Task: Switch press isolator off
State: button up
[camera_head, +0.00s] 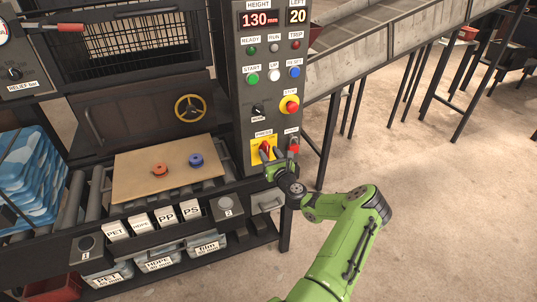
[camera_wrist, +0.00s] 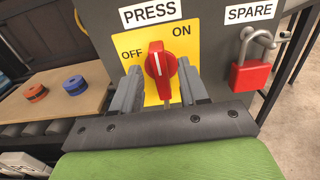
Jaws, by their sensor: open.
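The press isolator is a red rotary knob (camera_wrist: 162,72) on a yellow plate (camera_wrist: 152,98) under a PRESS label. OFF is printed at its left and ON at its upper right. The knob's white mark stands nearly upright, between the two words. In the head view the isolator (camera_head: 265,148) is low on the grey control panel. My gripper (camera_wrist: 160,67) is open, with one finger on each side of the knob. I cannot tell whether either finger touches it. My gripper (camera_head: 273,163) also shows in the head view, in front of the panel's lower part.
A red padlock (camera_wrist: 251,75) hangs under a SPARE label just right of my gripper. A red stop button (camera_head: 291,106) sits higher on the panel. A board (camera_head: 135,185) with an orange and a blue disc lies on rollers to the left.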

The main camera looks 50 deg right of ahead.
jog(key=shift+w+d, duration=0.3)
jog(key=shift+w, duration=0.2)
grip_shut()
